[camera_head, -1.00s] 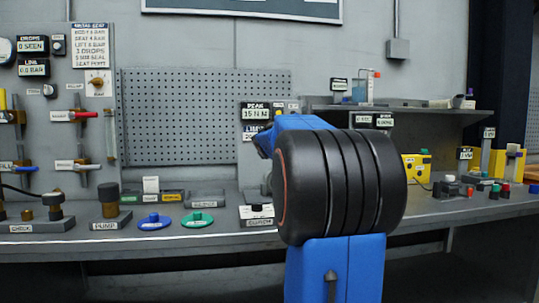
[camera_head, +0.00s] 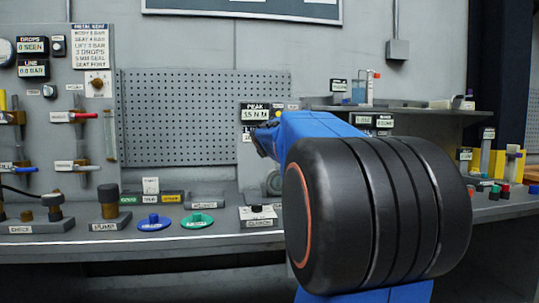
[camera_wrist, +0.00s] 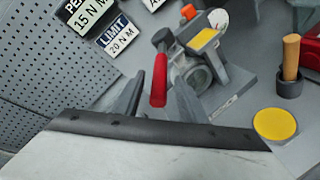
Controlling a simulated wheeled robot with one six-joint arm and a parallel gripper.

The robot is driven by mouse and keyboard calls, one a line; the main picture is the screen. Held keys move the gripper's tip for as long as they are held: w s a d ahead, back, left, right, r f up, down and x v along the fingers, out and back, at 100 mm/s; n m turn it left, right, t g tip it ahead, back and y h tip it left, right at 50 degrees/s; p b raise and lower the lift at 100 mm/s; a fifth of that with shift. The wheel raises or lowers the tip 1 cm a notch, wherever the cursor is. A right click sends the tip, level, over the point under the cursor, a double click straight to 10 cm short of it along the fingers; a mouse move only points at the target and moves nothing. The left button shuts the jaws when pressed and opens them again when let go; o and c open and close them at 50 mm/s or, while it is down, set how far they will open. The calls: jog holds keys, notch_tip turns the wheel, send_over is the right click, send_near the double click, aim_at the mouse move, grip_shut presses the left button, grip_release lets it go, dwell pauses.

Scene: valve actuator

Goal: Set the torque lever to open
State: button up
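The torque lever, a red handle (camera_wrist: 159,80) with a dark grey head, shows in the wrist view in front of a grey round valve body (camera_wrist: 192,72). My gripper (camera_wrist: 159,92) has its two grey fingers apart, one on each side of the red handle. Gaps show between handle and fingers, so it looks open and not clamped. A yellow-topped block (camera_wrist: 203,40) sits on the valve body. In the head view my gripper (camera_head: 266,142) is partly hidden, and my arm covers the lever.
PEAK 15 N M (camera_wrist: 88,14) and LIMIT 20 N M (camera_wrist: 118,36) displays stand close by at the left in the wrist view. A yellow disc (camera_wrist: 274,123) and a wooden-handled tool (camera_wrist: 290,62) are at right. A pegboard (camera_head: 190,115) stands behind the bench (camera_head: 150,238).

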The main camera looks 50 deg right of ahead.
jog(key=v, duration=1)
jog(key=shift+s, duration=0.15)
jog(key=shift+a, duration=0.1)
